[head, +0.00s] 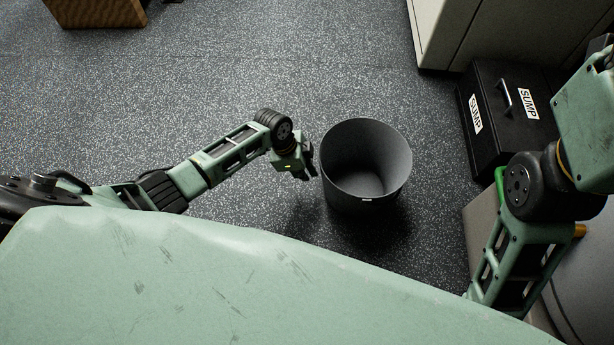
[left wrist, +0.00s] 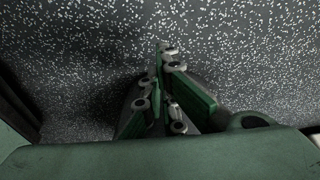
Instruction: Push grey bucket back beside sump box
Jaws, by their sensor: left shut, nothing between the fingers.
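The grey bucket (head: 368,150) stands upright on the floor, right of centre in the head view. It looks empty. The black sump box (head: 500,118), with white SUMP labels and a handle on its lid, is to the right of the bucket, with bare floor between them. My left gripper (head: 309,168) is just left of the bucket, close to its wall; I cannot tell whether it touches. Its fingers are shut with nothing between them, and they also show in the left wrist view (left wrist: 165,60), where the bucket cannot be made out. My right arm shows at the right, but its gripper is not visible.
A pale cabinet (head: 450,35) stands behind the sump box. A wooden-looking piece (head: 98,12) is at the far left. The speckled floor (head: 230,75) behind and left of the bucket is clear.

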